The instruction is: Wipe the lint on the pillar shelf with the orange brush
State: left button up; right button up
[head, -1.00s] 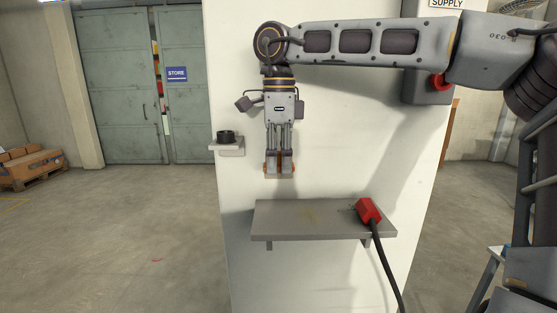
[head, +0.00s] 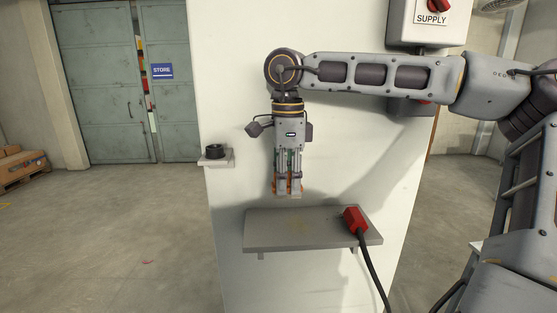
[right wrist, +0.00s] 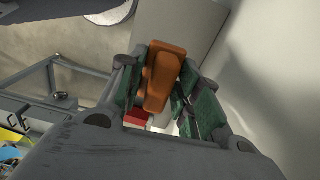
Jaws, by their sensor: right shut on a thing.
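The pillar shelf (head: 275,232) is a grey board fixed to the white pillar. A faint yellowish patch of lint (head: 299,224) lies near its middle. My right gripper (head: 288,190) points down above the shelf and is shut on the orange brush. In the right wrist view the orange brush (right wrist: 163,76) sits between the green-padded fingers. In the head view only slivers of orange show at the fingertips, and the brush appears above the shelf top, apart from it. My left gripper is not in view.
A red connector (head: 354,220) with a black cable stands at the shelf's right end. A black round object (head: 215,151) sits on a small ledge (head: 217,161) left of the gripper. A SUPPLY box (head: 428,22) hangs at upper right. The floor at left is mostly clear.

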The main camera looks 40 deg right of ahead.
jog(key=shift+f, duration=0.45)
jog(key=shift+w+f, duration=0.1)
jog(key=shift+f, duration=0.05)
